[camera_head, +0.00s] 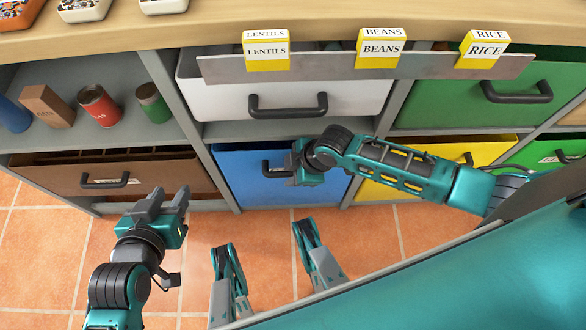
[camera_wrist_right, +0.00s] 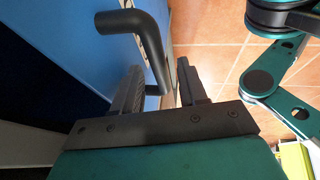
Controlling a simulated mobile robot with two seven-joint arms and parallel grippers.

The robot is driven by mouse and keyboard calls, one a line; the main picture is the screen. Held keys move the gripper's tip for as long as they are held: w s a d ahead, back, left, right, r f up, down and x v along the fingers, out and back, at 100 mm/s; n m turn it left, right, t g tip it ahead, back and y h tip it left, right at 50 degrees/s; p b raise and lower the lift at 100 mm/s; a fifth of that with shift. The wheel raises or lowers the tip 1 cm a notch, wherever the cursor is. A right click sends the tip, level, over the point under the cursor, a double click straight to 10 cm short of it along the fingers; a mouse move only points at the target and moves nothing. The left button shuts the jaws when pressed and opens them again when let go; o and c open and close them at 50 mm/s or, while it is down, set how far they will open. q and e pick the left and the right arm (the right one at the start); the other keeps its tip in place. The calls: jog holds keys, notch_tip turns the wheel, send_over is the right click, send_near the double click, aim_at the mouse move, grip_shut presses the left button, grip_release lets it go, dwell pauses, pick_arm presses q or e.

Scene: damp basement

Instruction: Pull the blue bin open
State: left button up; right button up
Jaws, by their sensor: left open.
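The blue bin (camera_head: 238,180) sits in the lower row of the shelf unit, under the white bin, its front roughly in line with its neighbours. Its dark handle (camera_head: 270,168) is partly hidden by my right gripper (camera_head: 292,163). In the right wrist view the blue front (camera_wrist_right: 75,45) fills the upper left, and the handle (camera_wrist_right: 150,45) reaches down between the fingers of my right gripper (camera_wrist_right: 160,88). Those fingers stand apart, with a gap visible beside the handle. My left gripper (camera_head: 168,200) is open and empty, left of the blue bin above the floor.
A brown bin (camera_head: 70,175) is to the left and a yellow bin (camera_head: 400,187) to the right. The white bin (camera_head: 300,98) is above, behind a label rail (camera_head: 330,70). Cans stand on the left shelf. The tiled floor (camera_head: 60,260) in front is clear.

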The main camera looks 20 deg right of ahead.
grip_shut()
pick_arm(q)
jog(key=shift+a+f, duration=0.1)
dwell(0.3)
pick_arm(e)
jog(key=shift+s, duration=0.15)
